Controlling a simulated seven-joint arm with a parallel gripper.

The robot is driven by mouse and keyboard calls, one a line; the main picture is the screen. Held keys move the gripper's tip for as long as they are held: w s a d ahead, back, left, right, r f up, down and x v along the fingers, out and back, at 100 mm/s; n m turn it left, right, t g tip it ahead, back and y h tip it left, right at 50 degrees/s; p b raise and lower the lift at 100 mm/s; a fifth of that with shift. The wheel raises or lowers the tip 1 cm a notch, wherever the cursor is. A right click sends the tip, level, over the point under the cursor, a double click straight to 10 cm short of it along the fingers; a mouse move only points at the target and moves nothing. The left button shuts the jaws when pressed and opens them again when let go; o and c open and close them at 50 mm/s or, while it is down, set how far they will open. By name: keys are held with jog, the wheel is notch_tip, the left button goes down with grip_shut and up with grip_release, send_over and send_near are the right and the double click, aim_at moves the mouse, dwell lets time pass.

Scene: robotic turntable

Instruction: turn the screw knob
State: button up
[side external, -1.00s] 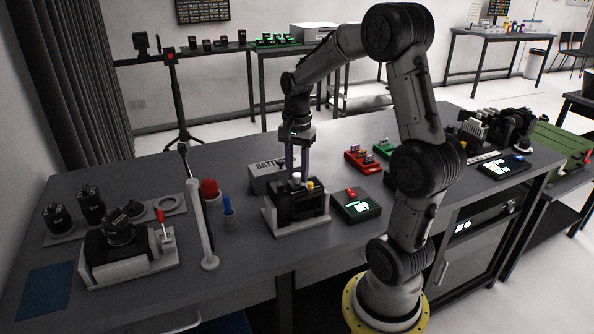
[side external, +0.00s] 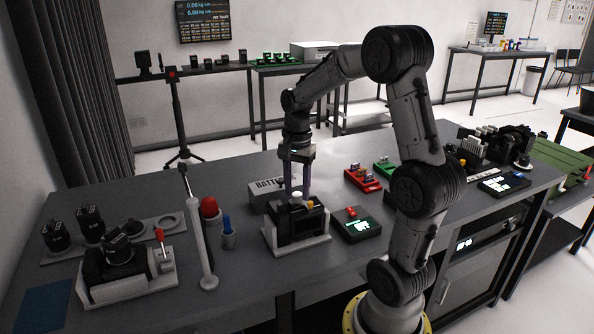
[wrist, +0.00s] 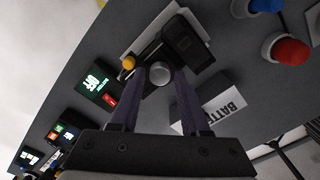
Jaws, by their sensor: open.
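The screw knob (wrist: 161,73) is a light grey round cap on top of a black device (side external: 291,222). The device sits in a white base on the table. A small yellow knob (wrist: 128,63) is beside the grey knob. My gripper (side external: 296,192) points down over the device with its two dark fingers apart. In the wrist view the fingertips (wrist: 160,80) show on either side of the grey knob, with gaps visible. I cannot tell how far down the knob they reach.
A grey battery box (side external: 270,195) stands close behind the device. A black unit with a lit screen (side external: 357,226) is to its right. A red-topped post (side external: 209,207), a blue-topped post (side external: 227,228) and a white upright bar (side external: 206,262) stand to its left.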

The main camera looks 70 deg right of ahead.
aim_at(296, 194)
notch_tip(296, 194, up, 14)
jog(key=shift+f, duration=0.25)
dwell(0.5)
jog(key=s+a+r+n+t, duration=0.1)
jog(key=s+a+n, duration=0.15)
jog(key=a, duration=0.45)
jog(key=s+a+r+n+t, duration=0.1)
jog(key=a+r+n, duration=0.1)
jog(key=a+n, duration=0.35)
jog(key=s+a+f+n+t, duration=0.3)
jog(key=s+a+f+n, duration=0.4)
jog(key=a+f+n, duration=0.1)
jog(key=f+n, duration=0.1)
jog(key=n, duration=0.1)
jog(key=shift+n+t, duration=0.3)
jog(key=shift+n, duration=0.1)
jog(key=shift+r, duration=0.1)
